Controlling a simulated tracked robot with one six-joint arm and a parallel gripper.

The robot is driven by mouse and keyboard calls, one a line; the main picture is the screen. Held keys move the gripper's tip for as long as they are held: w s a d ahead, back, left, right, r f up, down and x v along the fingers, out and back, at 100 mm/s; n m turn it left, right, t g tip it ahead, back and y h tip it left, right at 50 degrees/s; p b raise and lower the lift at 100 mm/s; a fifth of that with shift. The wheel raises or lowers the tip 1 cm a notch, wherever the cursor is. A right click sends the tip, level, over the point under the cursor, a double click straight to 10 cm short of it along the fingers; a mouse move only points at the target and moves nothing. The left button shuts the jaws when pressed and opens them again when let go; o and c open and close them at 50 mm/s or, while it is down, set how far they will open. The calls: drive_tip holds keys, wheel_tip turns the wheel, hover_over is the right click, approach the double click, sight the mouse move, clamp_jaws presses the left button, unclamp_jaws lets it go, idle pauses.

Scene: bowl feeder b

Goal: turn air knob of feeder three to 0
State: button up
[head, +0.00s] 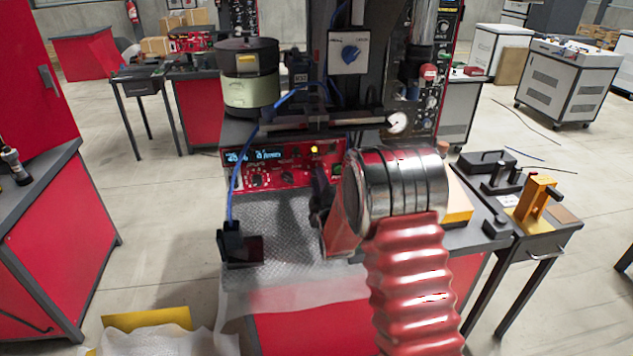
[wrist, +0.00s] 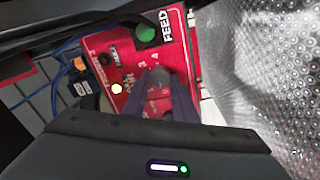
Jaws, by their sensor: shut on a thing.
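The feeder's red control panel (head: 270,180) is at the centre of the head view, below a round bowl unit (head: 250,75). The panel (wrist: 105,65) also shows in the wrist view, with a green button marked FEED (wrist: 146,33) and a small lit yellow lamp (wrist: 117,88). My gripper (wrist: 158,96) is shut on a knob (wrist: 157,76) on this panel. The fingers cover much of the knob, and its pointer is hard to read. Small digits stand beside it. In the head view my gripper (head: 320,195) is against the panel's right part, partly hidden by my arm.
A white box with a blue knob (head: 350,53) is above the panel. A pressure gauge (head: 398,122) is to its right. A blue hose (head: 236,170) runs down the left side. An orange fixture (head: 536,197) stands at right.

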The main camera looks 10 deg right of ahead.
drive_tip(key=shift+a+f+n, duration=0.1)
drive_tip(key=shift+a+n, duration=0.1)
drive_tip(key=shift+n, duration=0.7)
drive_tip(key=o, duration=0.8)
drive_tip(key=shift+o, duration=1.2)
drive_tip(key=shift+d, duration=0.1)
drive_tip(key=shift+s, duration=0.1)
drive_tip(key=s, duration=1.3)
drive_tip(key=shift+s+f, duration=0.25)
drive_tip(key=shift+f, duration=0.1)
drive_tip(key=shift+r, duration=0.1)
